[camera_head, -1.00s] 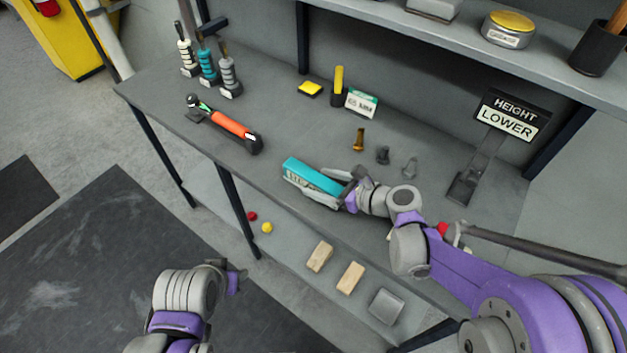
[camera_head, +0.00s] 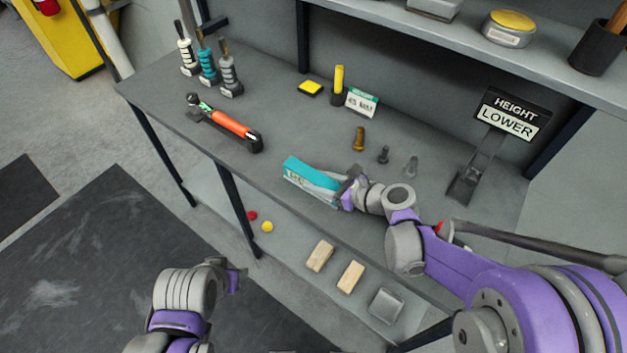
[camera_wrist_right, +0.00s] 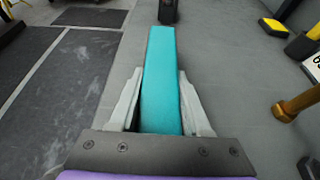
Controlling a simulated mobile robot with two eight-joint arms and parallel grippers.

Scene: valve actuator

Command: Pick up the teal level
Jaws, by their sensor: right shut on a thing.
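The teal level (camera_head: 297,168) is a long block with a teal top and a pale printed side, near the front edge of the grey workbench. My right gripper (camera_head: 325,183) comes from the right and is shut on the level's near end. In the right wrist view the teal level (camera_wrist_right: 160,60) runs straight ahead between the two grey fingers of my right gripper (camera_wrist_right: 160,85). I cannot tell whether the level touches the bench. My left gripper (camera_head: 237,280) is low at the front, away from the bench, its fingers too unclear to read.
An orange-handled tool (camera_head: 232,126) lies on the workbench (camera_head: 300,120) left of the level. Several bolts, including a brass one (camera_head: 358,139), stand behind my right gripper. A HEIGHT LOWER sign (camera_head: 507,115) stands at right. A lower shelf holds wooden blocks (camera_head: 350,277).

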